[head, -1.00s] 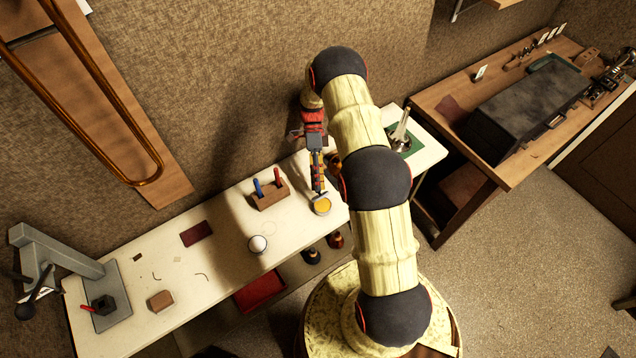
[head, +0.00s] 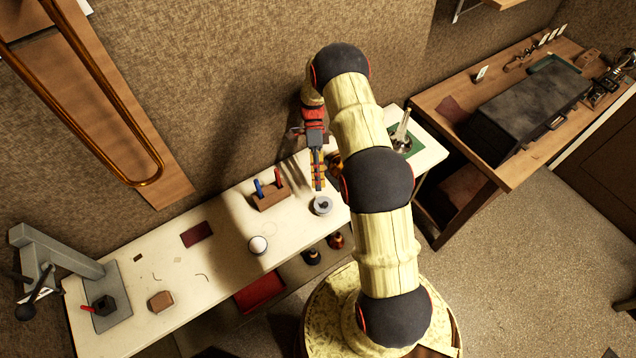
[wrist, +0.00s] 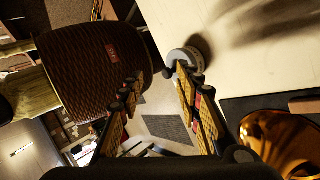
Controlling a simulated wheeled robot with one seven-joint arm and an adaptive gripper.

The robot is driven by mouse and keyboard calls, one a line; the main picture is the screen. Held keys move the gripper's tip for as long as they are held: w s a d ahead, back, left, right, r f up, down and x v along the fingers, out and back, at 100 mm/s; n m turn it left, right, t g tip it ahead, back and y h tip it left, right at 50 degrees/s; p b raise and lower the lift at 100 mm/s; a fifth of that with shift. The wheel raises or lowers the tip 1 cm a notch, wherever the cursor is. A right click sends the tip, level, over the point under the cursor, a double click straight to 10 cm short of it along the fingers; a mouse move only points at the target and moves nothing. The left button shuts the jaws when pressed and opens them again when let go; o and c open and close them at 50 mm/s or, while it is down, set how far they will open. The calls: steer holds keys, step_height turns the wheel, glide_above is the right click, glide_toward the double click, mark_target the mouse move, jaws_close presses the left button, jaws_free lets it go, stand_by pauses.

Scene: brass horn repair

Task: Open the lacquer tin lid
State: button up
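The lacquer tin (head: 322,206) is a small round grey tin near the front edge of the white bench. Its top now looks grey with a darker middle, and no amber shows. The lid appears to lie down over the tin. My gripper (head: 318,187) points down just behind the tin in the head view. In the wrist view the tin (wrist: 188,58) lies beside the tip of the right-hand finger. My gripper (wrist: 158,74) has its fingertips apart with nothing between them. I cannot tell whether that finger touches the tin or lid.
A wooden block with blue and red-handled tools (head: 270,198) stands left of the tin. A small white round container (head: 258,245) is further left. Bottles (head: 312,257) stand below the bench's front edge. A brass horn bell (wrist: 278,142) is close on the wrist view's right.

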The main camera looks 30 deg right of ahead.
step_height(320, 180, up, 8)
steer(key=shift+r, duration=0.15)
stand_by(0.6)
